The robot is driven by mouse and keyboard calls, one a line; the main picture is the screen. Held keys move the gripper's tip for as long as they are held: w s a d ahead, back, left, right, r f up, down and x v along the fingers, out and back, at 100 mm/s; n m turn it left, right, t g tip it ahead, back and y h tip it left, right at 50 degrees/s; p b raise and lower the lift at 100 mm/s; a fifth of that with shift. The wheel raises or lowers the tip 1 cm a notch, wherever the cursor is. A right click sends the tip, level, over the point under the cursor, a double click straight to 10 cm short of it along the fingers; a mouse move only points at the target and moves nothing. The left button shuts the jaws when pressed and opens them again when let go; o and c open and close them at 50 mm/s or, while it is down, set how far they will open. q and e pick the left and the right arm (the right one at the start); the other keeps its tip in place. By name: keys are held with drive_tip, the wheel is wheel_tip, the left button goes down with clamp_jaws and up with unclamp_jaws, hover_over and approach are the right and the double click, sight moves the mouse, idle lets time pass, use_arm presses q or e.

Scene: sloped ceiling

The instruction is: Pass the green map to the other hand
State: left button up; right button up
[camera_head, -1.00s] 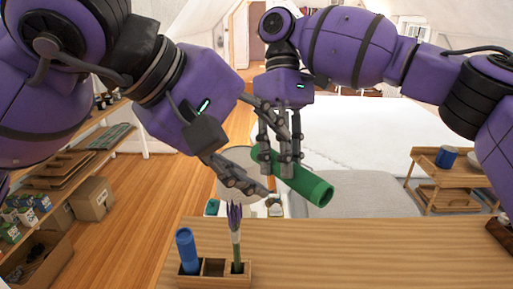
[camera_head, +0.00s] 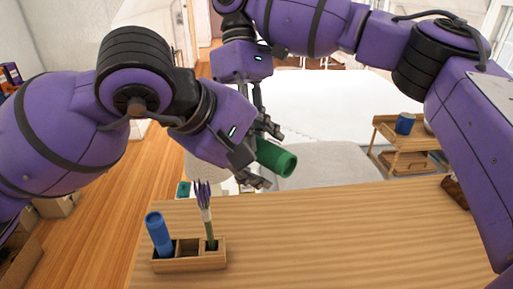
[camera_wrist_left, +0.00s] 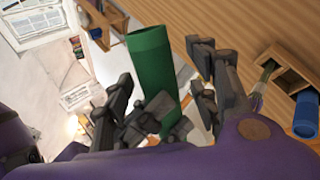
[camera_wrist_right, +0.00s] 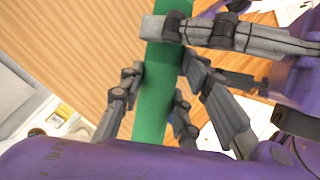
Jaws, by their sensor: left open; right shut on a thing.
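The green map (camera_head: 276,158) is a rolled tube held in the air above the far edge of the table. My right gripper (camera_wrist_right: 155,95) is shut on it; the fingers close around the tube in the right wrist view, where the green map (camera_wrist_right: 153,88) also shows. My left gripper (camera_head: 260,160) is open, with its fingers on either side of the tube. In the left wrist view the green map (camera_wrist_left: 152,62) stands between the open left fingers (camera_wrist_left: 165,85). Whether the left fingers touch it I cannot tell.
A wooden table (camera_head: 330,235) lies below, mostly clear. A wooden holder (camera_head: 190,262) on it carries a blue cylinder (camera_head: 159,234) and a purple flower (camera_head: 205,205). A side cart (camera_head: 415,150) with a blue cup (camera_head: 405,123) stands at the right.

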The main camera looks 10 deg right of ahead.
use_arm(q)
drive_tip(key=c, duration=1.1)
drive_tip(key=shift+c, duration=0.8)
use_arm(e)
drive_tip(key=o, duration=1.2)
